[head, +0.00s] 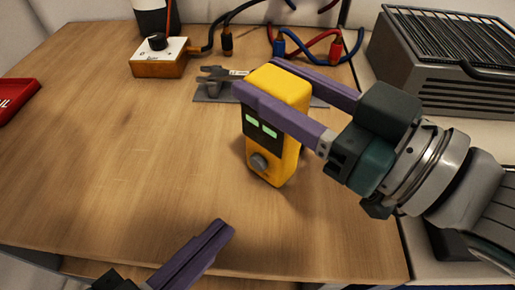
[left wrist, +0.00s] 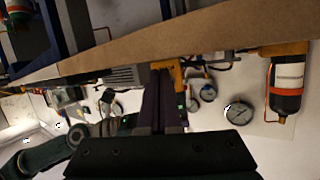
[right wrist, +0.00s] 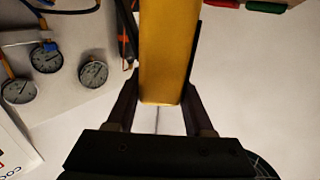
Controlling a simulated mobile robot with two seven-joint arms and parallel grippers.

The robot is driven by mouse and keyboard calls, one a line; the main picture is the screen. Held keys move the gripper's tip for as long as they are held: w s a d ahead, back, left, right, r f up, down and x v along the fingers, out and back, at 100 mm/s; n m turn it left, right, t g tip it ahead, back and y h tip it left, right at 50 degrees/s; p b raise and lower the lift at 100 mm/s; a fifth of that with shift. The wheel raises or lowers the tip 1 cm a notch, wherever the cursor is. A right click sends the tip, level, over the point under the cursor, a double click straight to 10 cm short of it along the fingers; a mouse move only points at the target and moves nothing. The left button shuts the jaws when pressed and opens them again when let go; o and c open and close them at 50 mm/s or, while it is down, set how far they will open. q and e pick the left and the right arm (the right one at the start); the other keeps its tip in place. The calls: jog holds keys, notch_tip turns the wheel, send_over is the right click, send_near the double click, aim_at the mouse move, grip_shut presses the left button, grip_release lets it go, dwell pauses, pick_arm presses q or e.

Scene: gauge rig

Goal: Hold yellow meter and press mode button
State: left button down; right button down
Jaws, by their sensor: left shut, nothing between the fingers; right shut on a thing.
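The yellow meter (head: 293,158) is upright over the table in the head view, its green-lit display and grey dial facing me. My right gripper (head: 262,82) is shut on its upper part, one purple finger on each side. In the right wrist view the meter (right wrist: 167,50) fills the space between the fingers. My left gripper (head: 222,232) is shut and empty, low in the head view near the table's front edge, apart from the meter. In the left wrist view its fingers (left wrist: 162,88) are together. The mode button is too small to make out.
A small box with a black knob (head: 159,56) stands at the back left. A grey metal clamp-like tool (head: 215,82) lies behind the meter. Red and blue leads (head: 310,45) lie at the back. A grilled grey unit (head: 445,65) is at right. The table's left-middle (head: 110,150) is clear.

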aim_at(258, 162)
pick_arm(q)
jog(key=shift+a+r+n+y, duration=0.15)
jog(key=shift+r+n+y, duration=0.15)
jog(key=shift+y, duration=0.7)
jog(key=n+y, duration=0.1)
jog(key=a+r+y, duration=0.1)
jog(key=s+a+n+y, duration=0.1)
jog(key=y, duration=0.1)
jog(key=shift+a+r+n, duration=0.15)
jog(key=shift+r+n, duration=0.15)
jog(key=shift+s+a+r+n+y, duration=0.3)
jog(key=shift+a+r+n+y, duration=0.1)
jog(key=shift+n+y, duration=0.15)
jog(key=shift+w+d+f, duration=0.1)
jog(key=shift+w+d, duration=0.9)
jog(key=shift+w, duration=0.25)
jog(key=shift+w+d, duration=0.85)
jog(key=shift+w, duration=0.25)
jog(key=shift+w+d, duration=0.9)
jog(key=shift+w, duration=0.25)
jog(key=shift+w+d, duration=0.25)
jog(key=shift+w, duration=0.05)
